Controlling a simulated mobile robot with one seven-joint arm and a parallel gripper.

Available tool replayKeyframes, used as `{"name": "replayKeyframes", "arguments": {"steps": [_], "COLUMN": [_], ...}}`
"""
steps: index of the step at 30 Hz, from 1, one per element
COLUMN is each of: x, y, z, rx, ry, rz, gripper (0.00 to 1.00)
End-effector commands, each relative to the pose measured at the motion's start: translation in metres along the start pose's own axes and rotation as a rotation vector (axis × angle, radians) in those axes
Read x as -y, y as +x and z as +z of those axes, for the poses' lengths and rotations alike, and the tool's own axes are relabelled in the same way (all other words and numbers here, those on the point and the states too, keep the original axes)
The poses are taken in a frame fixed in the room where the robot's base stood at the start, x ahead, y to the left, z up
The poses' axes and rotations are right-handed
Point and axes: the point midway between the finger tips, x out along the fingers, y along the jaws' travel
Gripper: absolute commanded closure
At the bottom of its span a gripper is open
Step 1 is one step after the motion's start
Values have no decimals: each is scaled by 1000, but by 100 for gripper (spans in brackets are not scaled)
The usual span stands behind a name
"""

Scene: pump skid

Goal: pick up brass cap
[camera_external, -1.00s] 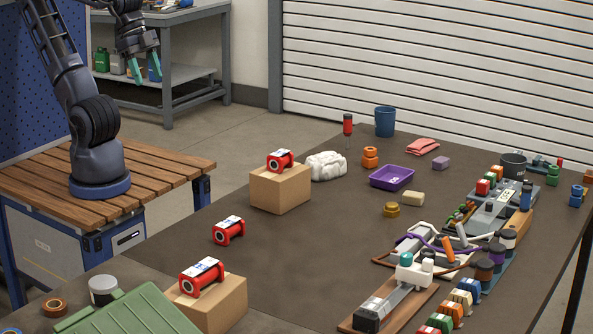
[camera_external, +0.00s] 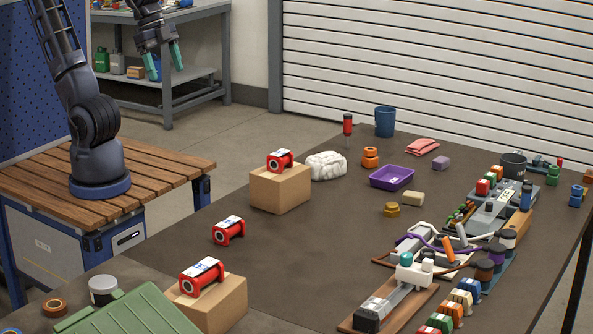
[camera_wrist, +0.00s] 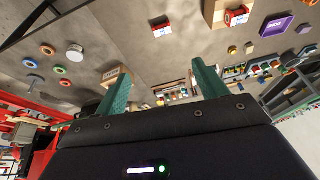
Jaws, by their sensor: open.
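The brass cap (camera_external: 391,209) is a small golden, stepped round piece on the dark table, in front of the purple tray and left of a beige block. In the wrist view it appears as a small yellow piece (camera_wrist: 232,50), right of the fingers. My gripper (camera_external: 166,73) hangs in the air at the upper left, beyond the table's left side and far from the cap. Its two green fingers are spread with nothing between them; they also show in the wrist view (camera_wrist: 157,70).
The purple tray (camera_external: 391,177), beige block (camera_external: 413,198) and orange stacked piece (camera_external: 370,157) stand near the cap. Cardboard boxes (camera_external: 280,190) with red flanged parts lie to the left. The pump assembly (camera_external: 410,275) fills the right. The table's middle is clear.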

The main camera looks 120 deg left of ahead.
Motion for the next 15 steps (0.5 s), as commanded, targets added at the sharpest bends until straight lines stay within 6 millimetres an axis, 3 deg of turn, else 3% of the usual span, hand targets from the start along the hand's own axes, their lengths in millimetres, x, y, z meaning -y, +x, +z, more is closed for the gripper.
{"name": "replayKeyframes", "arguments": {"steps": [3,15], "x": [11,60], "y": [7,47], "z": [-33,-134], "rx": [22,77], "ry": [38,183], "rz": [-2,16], "gripper": [28,28]}}
